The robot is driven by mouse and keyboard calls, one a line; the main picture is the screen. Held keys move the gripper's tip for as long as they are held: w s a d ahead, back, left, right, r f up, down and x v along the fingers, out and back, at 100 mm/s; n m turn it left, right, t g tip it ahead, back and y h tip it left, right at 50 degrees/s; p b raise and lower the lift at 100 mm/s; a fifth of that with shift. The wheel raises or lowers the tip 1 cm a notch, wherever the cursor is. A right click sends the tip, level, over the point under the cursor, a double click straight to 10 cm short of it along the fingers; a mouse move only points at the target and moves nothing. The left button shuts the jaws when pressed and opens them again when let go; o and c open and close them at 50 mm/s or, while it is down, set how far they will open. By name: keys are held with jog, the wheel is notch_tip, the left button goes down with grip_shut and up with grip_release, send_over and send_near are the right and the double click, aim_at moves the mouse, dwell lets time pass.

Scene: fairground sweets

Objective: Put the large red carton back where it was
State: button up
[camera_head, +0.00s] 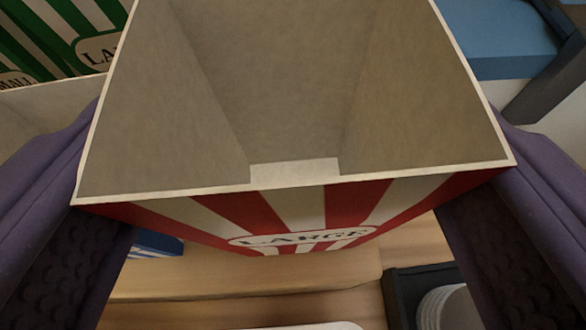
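The large red carton (300,215) fills the middle of the view. It is open-topped, with red and white stripes and a "LARGE" label on the face towards me. I look down into its interior, which appears empty. My gripper (297,165) has one purple finger along the carton's left side and one along its right side, and it is shut on the carton. The carton's base and whatever lies directly under it are hidden, so I cannot tell whether it touches a surface.
Green-striped cartons (62,30) stand at the upper left beside a pale open edge (50,100). A blue-striped item (155,243) shows at lower left. A dark holder (398,295) with white cups (447,308) is at lower right. A blue block (497,40) is at upper right. Wooden surface (240,280) shows below.

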jog(key=shift+f, duration=0.1)
jog(key=o, duration=1.1)
jog(key=shift+r, duration=0.2)
jog(key=v, duration=1.2)
jog(key=shift+f, duration=0.1)
jog(key=shift+s, duration=0.1)
